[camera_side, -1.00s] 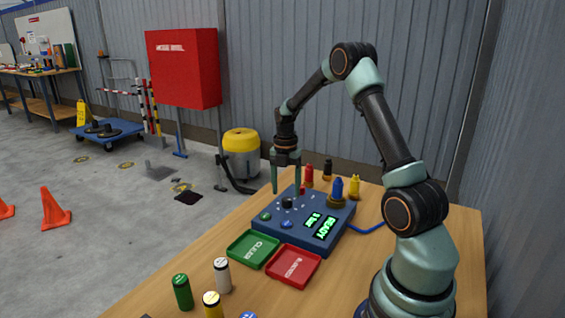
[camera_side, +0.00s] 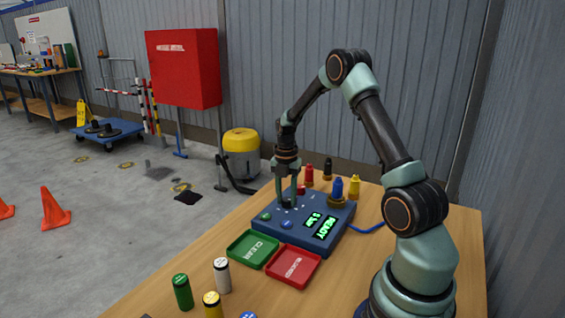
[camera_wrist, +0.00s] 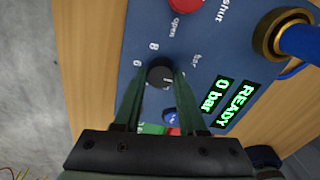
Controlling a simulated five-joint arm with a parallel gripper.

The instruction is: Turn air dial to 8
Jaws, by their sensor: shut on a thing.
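The black air dial (camera_wrist: 160,72) sits on the blue control box (camera_side: 327,240), with an 8 and a 6 printed beside it and "bar" on its other side. A small light mark shows on the dial; I cannot tell exactly which number it points to. My gripper (camera_side: 287,203) points down at the box, its fingers low on the dial. In the wrist view, my gripper (camera_wrist: 159,80) is shut on the dial, one finger on each side. The display (camera_wrist: 223,104) reads READY and 0 bar.
A red knob (camera_wrist: 184,4) marked open and shut is close to the dial. Green (camera_side: 241,256) and red (camera_side: 290,279) trays lie in front. Several canisters stand at the table's near side.

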